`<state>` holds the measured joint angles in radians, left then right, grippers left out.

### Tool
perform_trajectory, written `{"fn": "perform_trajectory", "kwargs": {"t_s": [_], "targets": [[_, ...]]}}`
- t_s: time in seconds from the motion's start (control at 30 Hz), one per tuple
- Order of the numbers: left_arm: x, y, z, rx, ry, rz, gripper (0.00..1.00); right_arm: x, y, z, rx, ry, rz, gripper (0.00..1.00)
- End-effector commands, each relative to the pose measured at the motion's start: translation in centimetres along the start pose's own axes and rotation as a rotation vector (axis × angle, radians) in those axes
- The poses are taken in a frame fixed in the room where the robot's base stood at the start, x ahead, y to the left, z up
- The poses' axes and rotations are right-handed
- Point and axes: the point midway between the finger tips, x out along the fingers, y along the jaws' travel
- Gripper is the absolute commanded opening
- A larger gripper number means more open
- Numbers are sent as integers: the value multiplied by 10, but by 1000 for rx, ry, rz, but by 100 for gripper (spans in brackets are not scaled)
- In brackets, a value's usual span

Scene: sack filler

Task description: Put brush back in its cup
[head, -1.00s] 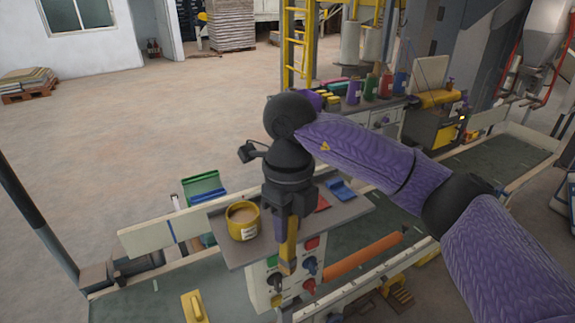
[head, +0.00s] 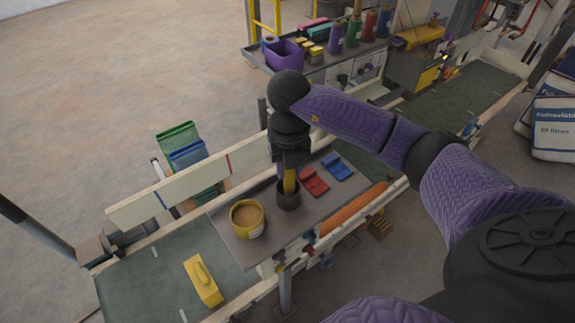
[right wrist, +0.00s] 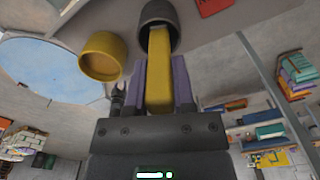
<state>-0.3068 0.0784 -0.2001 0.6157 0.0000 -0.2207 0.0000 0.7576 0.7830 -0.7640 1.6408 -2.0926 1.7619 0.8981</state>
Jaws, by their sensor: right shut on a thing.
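My right gripper (head: 289,170) points down and is shut on the yellow brush (head: 290,183), which hangs roughly upright. The dark grey cup (head: 289,201) stands on the small grey shelf (head: 240,249) directly below. The brush's lower end goes into the cup's mouth; how deep it sits is hidden. In the right wrist view, the brush (right wrist: 159,60) runs from between the purple fingers into the opening of the cup (right wrist: 150,12). My left gripper is not in view.
A yellow tub (head: 247,222) with tan contents stands left of the cup. Red (head: 313,182) and blue (head: 338,167) pieces lie to its right. A yellow tool (head: 203,281) lies on the green conveyor (head: 160,270).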

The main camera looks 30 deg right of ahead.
Motion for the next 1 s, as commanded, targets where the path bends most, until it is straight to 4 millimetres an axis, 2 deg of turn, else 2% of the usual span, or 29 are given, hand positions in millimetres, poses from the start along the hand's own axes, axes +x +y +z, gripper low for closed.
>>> {"fn": "perform_trajectory", "kwargs": {"t_s": [0.1, 0.37, 0.4, 0.53, 0.83, 0.93, 1.0], "targets": [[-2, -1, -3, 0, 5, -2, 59, 9, 0, 0, -1, -1, 0, 0], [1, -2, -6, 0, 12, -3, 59, 12, 0, 0, -2, -2, 0, 0], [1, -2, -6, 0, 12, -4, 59, 11, 0, 0, -2, -2, 0, 38], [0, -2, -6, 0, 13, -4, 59, 11, 0, 0, -2, -1, 0, 65], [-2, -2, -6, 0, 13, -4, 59, 8, 0, 0, -2, -1, 0, 67], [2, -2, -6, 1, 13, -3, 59, -1, 0, 2, -2, -6, 3, 67], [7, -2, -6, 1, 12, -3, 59, -15, 0, 1, -2, -8, 2, 67]]}}
